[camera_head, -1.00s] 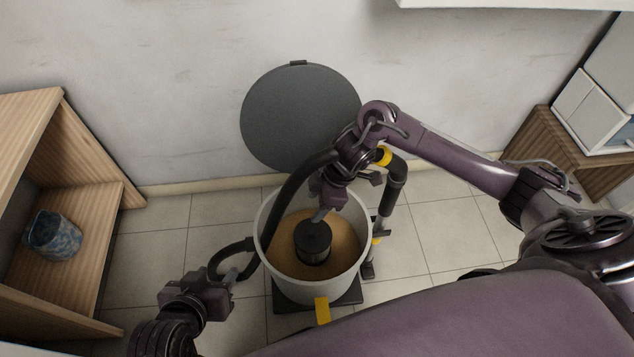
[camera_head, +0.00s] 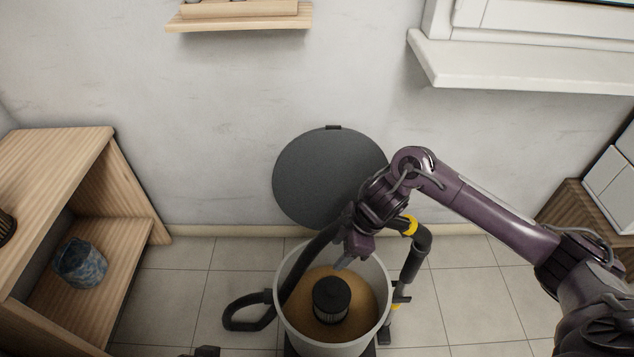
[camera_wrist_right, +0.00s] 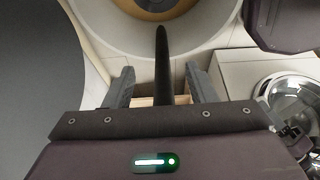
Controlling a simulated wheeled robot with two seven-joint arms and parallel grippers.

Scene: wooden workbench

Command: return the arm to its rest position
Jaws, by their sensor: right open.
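My right arm reaches in from the right in the head view. Its gripper (camera_head: 343,264) hangs over the far rim side of a light grey bin, just above a black ribbed cylinder (camera_head: 331,302) that looks like a filter. In the right wrist view the two fingers (camera_wrist_right: 160,72) stand apart, with a dark bar, perhaps the hose, showing between them; I see nothing gripped. Only a small dark piece, probably of my left gripper (camera_head: 207,351), shows at the bottom edge of the head view, so its jaws are hidden.
The grey bin (camera_head: 286,283) holds brown material around the cylinder. A black hose (camera_head: 301,262) curves beside it. A dark round disc (camera_head: 320,180) leans on the wall. A wooden shelf (camera_head: 125,270) with a blue patterned pot (camera_head: 80,264) stands left. A window sill (camera_head: 520,68) juts out upper right.

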